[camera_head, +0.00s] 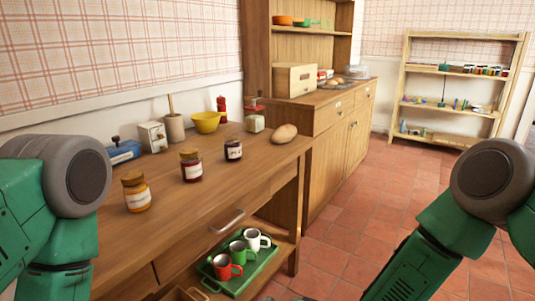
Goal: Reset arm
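My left arm shows at the left edge in the head view, a green link with a grey joint, beside the front left of the wooden counter (165,215). My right arm shows at the lower right, green with a grey joint, over the tiled floor. Neither gripper is in the picture, so I cannot see their fingers or whether they hold anything.
Jars stand on the counter: orange (137,194), red (191,166), dark (233,150). Behind are a yellow bowl (207,122) and bread (284,134). A green tray (254,276) with mugs sits below. Tiled floor (385,190) is open toward the shelf (455,88).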

